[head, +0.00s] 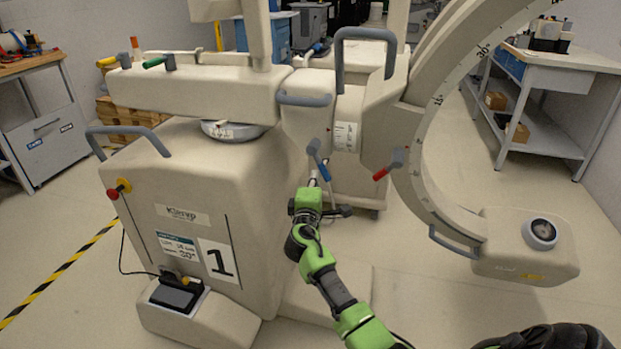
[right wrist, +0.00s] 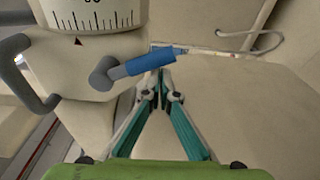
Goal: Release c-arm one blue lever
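The c-arm machine marked 1 (head: 185,215) stands at the centre left of the head view. Its blue lever (head: 325,173) sits below the joint of the c-arm, with a grey hub and a blue grip. In the right wrist view, the blue lever (right wrist: 150,64) lies slightly tilted, just ahead of my fingertips. My right gripper (head: 312,181) is beside the lever; in the wrist view its fingers (right wrist: 161,84) come together at the tips, right at the grip's lower edge. Contact with the lever is unclear. Nothing shows held between the fingers. My left gripper is not in view.
A red lever (head: 388,165) sits right of the blue one. The curved c-arm (head: 425,150) and its detector (head: 525,248) stand at the right. A grey handle (head: 365,45) rises above.

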